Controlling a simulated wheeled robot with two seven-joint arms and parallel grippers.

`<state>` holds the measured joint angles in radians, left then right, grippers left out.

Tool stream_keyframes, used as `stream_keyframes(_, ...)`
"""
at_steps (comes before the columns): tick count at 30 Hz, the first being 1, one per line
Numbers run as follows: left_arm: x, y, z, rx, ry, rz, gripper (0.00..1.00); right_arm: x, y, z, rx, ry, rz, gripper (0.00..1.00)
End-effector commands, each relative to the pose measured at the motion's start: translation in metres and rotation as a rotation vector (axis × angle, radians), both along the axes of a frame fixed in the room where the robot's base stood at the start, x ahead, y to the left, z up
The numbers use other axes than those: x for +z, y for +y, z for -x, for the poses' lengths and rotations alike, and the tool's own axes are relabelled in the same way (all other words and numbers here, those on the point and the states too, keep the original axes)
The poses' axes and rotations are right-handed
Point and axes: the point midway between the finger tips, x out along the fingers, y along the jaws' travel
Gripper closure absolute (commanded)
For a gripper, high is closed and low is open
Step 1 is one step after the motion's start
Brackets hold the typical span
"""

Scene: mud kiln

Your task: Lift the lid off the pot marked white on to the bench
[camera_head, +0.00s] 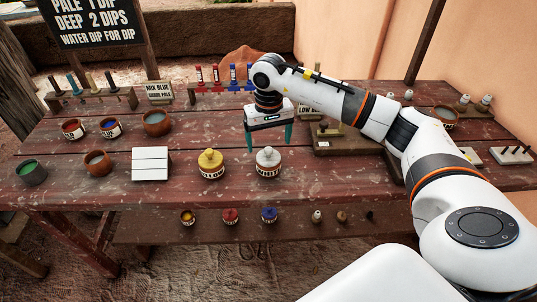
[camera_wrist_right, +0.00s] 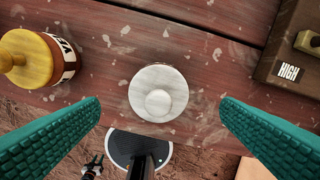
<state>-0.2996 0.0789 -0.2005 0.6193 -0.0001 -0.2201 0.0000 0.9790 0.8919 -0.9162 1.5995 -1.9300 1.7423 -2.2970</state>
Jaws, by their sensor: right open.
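The pot marked white (camera_head: 268,171) stands upright near the front of the bench (camera_head: 335,179). Its pale round lid (camera_head: 268,155) with a knob is on it. In the right wrist view the lid (camera_wrist_right: 150,80) is seen from above, midway between the fingertips, and hides the pot's body. My right gripper (camera_head: 269,142) points down above the lid. Its green fingers are wide apart and empty, one to each side. My right fingers also show in the wrist view (camera_wrist_right: 160,102), apart from the lid. My left gripper is not in view.
A yellow-lidded pot (camera_head: 211,165) stands close on the left, also in the wrist view (camera_wrist_right: 38,58). A wooden block marked HIGH (camera_wrist_right: 287,45) lies to the right. A white slatted block (camera_head: 150,163) sits farther left. Bare bench lies right of the white pot.

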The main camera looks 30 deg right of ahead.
Motion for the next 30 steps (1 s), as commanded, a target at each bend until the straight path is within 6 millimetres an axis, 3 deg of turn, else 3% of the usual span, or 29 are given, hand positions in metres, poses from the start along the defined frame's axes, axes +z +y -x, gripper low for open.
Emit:
stream_keyframes(7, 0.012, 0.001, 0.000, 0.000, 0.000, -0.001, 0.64, -0.036, 0.002, 0.001, -0.001, 0.004, -0.001, 0.13)
stream_keyframes(16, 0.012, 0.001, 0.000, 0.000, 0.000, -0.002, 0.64, -0.044, 0.002, 0.000, 0.000, 0.001, 0.000, 0.13)
stream_keyframes(17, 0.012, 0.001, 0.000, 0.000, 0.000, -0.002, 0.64, -0.044, 0.002, 0.000, 0.000, 0.001, 0.000, 0.15)
stream_keyframes(25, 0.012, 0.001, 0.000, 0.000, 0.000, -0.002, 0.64, -0.043, 0.002, 0.000, 0.000, 0.001, 0.000, 0.59)
stream_keyframes(30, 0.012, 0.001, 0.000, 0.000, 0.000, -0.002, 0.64, -0.043, 0.002, 0.000, 0.000, 0.000, 0.000, 0.61)
